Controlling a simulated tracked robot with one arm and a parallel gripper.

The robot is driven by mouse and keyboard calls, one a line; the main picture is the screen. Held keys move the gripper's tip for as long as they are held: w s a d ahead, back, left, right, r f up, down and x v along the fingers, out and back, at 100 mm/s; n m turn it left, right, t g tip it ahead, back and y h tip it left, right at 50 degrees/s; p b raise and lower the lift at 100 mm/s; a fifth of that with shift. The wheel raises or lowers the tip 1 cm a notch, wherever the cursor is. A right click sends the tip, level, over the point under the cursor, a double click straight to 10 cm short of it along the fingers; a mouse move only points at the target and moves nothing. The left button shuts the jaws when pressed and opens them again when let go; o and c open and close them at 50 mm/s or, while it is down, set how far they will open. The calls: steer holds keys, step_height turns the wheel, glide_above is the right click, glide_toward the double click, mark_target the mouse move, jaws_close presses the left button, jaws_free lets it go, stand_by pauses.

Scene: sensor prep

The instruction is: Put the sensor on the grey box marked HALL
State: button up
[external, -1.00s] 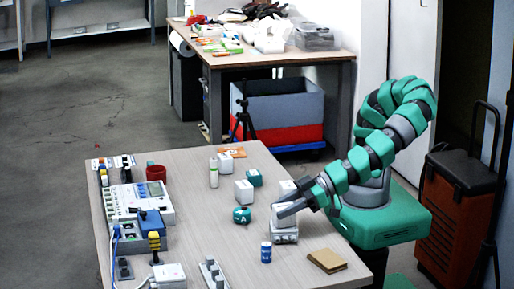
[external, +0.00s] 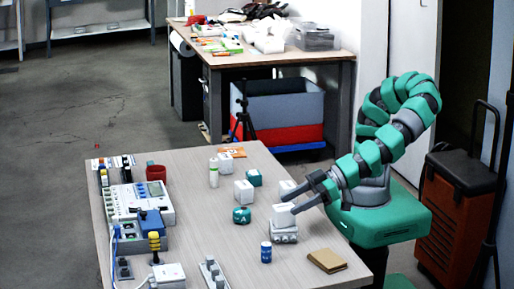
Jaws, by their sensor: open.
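A small white cube-like block (external: 283,215) sits on top of a wider light grey box (external: 285,235) near the right side of the table. No marking HALL can be read on any box, and I cannot tell for certain which piece is the sensor. My gripper (external: 288,204) is open and empty. Its fingers point left and are just above and beside the white block. Another pale box (external: 288,188) stands behind the fingers, partly hidden by them.
Other pale boxes (external: 244,191) and teal boxes, one marked A (external: 241,215), stand left of my gripper. A blue-and-white bottle (external: 266,253) and a brown pad (external: 326,260) are in front. Instruments (external: 140,203) line the left edge. The middle left of the table (external: 195,225) is clear.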

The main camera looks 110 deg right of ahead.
steer(key=v, duration=0.8)
steer(key=shift+s+p, duration=0.25)
steer(key=shift+p, duration=0.15)
steer(key=shift+r, duration=0.1)
steer(key=w+d+r+g, duration=0.2)
steer(key=w+d+r, duration=1.1)
steer(key=w+r, duration=0.3)
steer(key=s+d+r+t, duration=0.2)
steer(key=d+r+t, duration=0.1)
steer(key=d+r, duration=1.8)
step_height(320, 180, up, 3)
steer(key=shift+s+d+f+t, duration=0.25)
steer(key=shift+d+t, duration=0.05)
steer(key=shift+t, duration=0.1)
